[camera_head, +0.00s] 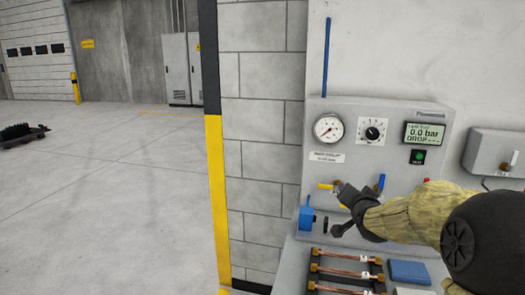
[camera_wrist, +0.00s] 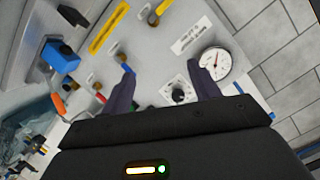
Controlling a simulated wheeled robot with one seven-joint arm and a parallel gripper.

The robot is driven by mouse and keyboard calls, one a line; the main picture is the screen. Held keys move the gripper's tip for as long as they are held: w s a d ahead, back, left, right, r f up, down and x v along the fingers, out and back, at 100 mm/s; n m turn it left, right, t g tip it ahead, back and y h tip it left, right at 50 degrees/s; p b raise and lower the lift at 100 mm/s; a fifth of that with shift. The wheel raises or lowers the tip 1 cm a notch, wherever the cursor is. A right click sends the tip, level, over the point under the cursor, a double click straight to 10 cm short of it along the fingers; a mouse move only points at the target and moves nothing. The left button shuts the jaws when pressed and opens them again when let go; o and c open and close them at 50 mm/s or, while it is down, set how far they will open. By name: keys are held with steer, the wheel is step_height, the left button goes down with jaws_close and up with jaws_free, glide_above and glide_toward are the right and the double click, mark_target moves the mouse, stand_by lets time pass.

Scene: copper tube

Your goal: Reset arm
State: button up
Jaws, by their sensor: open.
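My gripper (camera_head: 339,209) is in front of the lower part of the grey test panel (camera_head: 377,111) on the wall. In the wrist view, my gripper (camera_wrist: 161,68) has its two dark fingers spread apart with nothing between them. The panel carries a round gauge (camera_head: 329,128), a black knob (camera_head: 373,132) and a display (camera_head: 424,133) that reads 0.0 bar. A yellow valve handle (camera_head: 326,186) and a blue valve handle (camera_head: 381,182) show beside my gripper. My arm hides part of the panel's lower right.
Below the panel, copper tubes (camera_head: 345,273) lie in a rack on the bench, left of a blue block (camera_head: 409,272). A blue fitting (camera_head: 306,214) sits at the panel's lower left. A second grey box (camera_head: 498,152) is at right. The floor at left (camera_head: 110,200) is largely clear.

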steer(key=s+a+f+n+g, duration=0.2)
steer(key=s+a+f, duration=0.1)
steer(key=s+f, duration=0.2)
steer(key=s+a+f+n+g+y, duration=0.1)
steer(key=s+a+f+n+g, duration=0.1)
steer(key=s+f, duration=0.3)
steer(key=s+a+f+n+g+y, duration=0.1)
steer(key=s+a+f+n+g, duration=0.1)
steer(key=s+a+f+g, duration=0.2)
steer(key=shift+s+a+f, duration=0.15)
steer(key=shift+s+f, duration=0.25)
steer(key=shift+s, duration=0.4)
steer(key=shift+s+a+f, duration=0.15)
steer(key=shift+s+f, duration=0.2)
steer(key=shift+s, duration=0.4)
steer(key=s+a+f+n+g, duration=0.2)
steer(key=s+f+g, duration=0.2)
steer(key=s, duration=0.8)
step_height(320, 180, up, 12)
steer(key=p, duration=1.3)
steer(key=shift+w+r, duration=0.2)
